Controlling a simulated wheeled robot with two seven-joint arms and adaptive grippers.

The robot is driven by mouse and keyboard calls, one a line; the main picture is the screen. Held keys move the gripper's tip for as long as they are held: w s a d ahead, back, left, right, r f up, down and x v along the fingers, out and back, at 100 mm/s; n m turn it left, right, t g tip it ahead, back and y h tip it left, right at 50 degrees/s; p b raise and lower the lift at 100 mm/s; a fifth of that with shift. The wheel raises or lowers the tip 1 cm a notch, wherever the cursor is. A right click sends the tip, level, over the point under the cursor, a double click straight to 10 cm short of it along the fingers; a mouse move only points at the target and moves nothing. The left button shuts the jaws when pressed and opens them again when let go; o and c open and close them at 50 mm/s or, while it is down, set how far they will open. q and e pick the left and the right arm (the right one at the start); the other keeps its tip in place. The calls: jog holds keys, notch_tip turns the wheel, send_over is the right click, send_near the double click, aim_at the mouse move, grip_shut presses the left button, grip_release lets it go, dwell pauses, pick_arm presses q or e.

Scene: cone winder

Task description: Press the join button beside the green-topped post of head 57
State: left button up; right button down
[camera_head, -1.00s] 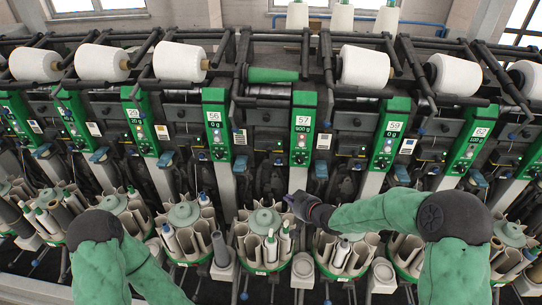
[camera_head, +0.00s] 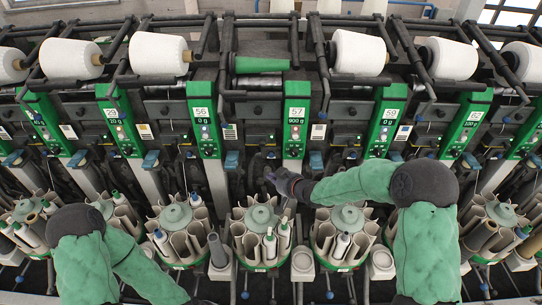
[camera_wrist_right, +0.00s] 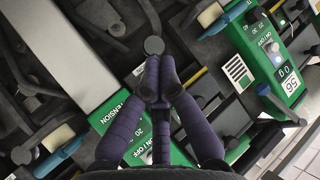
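The green-topped post of head 57 (camera_head: 296,125) stands near the middle of the head view, labelled 57 and 900 g. My right gripper (camera_head: 270,174) is in front of the machine, just left of this post's lower part. In the right wrist view its purple fingers (camera_wrist_right: 154,82) are together at the tips and hold nothing visible. A dark round disc (camera_wrist_right: 154,45) shows just past the fingertips; I cannot tell whether it is the join button or whether they touch. A green panel marked TENSION (camera_wrist_right: 112,118) lies partly behind the fingers. My left gripper is out of view.
The green post of head 56 (camera_head: 204,120) stands to the left and the post of head 59 (camera_head: 384,122) to the right. Round bobbin magazines (camera_head: 262,218) stand along the front below. A blue lever (camera_head: 316,161) sits right of post 57.

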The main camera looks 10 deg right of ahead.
aim_at(271, 155)
jog(key=w+d+p, duration=0.1)
jog(key=w+p, duration=0.2)
jog(key=w, duration=0.4)
jog(key=shift+d, duration=0.2)
jog(key=shift+w, duration=0.2)
dwell(1.1)
jog(key=shift+w+d+p, duration=0.1)
jog(key=shift+w+p, duration=0.2)
jog(key=shift+p, duration=0.2)
jog(key=shift+w+d+p, duration=0.1)
jog(key=shift+w+p, duration=0.2)
jog(key=shift+w, duration=0.1)
dwell(0.5)
jog(key=shift+s, duration=0.2)
jog(key=shift+s+a+b, duration=0.2)
jog(key=shift+s+b, duration=0.2)
jog(key=shift+s, duration=0.25)
